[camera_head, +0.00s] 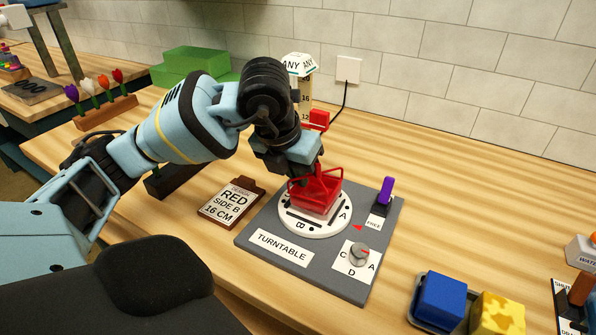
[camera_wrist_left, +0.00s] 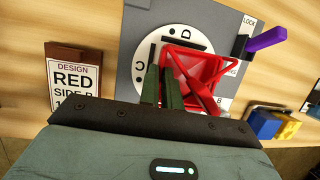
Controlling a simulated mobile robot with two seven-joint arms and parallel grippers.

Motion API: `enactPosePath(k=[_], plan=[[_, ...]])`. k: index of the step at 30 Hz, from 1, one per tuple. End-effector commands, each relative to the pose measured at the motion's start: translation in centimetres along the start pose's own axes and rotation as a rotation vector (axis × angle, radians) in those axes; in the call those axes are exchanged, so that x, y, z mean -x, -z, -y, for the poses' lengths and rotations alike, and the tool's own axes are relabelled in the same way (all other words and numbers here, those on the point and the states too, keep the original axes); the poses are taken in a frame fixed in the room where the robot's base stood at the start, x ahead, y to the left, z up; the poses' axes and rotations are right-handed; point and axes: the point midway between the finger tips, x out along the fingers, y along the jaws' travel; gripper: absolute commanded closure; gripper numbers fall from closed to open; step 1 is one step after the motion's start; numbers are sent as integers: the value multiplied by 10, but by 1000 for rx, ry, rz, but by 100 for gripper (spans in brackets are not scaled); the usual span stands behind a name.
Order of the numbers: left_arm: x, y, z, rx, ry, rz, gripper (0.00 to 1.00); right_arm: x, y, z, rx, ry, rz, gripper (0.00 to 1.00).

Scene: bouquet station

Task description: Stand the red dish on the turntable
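The red dish (camera_head: 322,196) is an open, tray-like piece with thin bars across it, over the white disc of the turntable (camera_head: 315,229). My left gripper (camera_head: 305,178) reaches down to it from above. In the left wrist view its two dark fingers (camera_wrist_left: 164,88) are close together at the left wall of the dish (camera_wrist_left: 212,72) and seem to pinch it. Whether the dish rests on the disc or hangs just above it I cannot tell. The disc shows lettered marks around its edge. My right gripper is not in view.
The turntable's grey base carries a purple lever (camera_head: 386,190) near a "FREE" label and a knob (camera_head: 358,255). A card (camera_head: 231,202) reads RED, SIDE B, 16 CM. A height gauge with a red slider (camera_head: 319,119) stands behind. Blue (camera_head: 441,299) and yellow (camera_head: 497,315) blocks lie front right.

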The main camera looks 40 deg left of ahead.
Motion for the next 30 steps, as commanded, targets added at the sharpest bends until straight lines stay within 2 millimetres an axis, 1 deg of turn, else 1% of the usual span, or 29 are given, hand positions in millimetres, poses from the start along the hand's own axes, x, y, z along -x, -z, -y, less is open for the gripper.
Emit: enactPosePath(k=[6, 21, 30], plan=[[2, -1, 0, 1, 1, 3, 100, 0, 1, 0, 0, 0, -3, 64], [-1, 1, -1, 0, 1, 2, 100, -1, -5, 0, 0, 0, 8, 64], [-1, 1, -2, 0, 1, 3, 100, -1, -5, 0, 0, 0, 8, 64]])
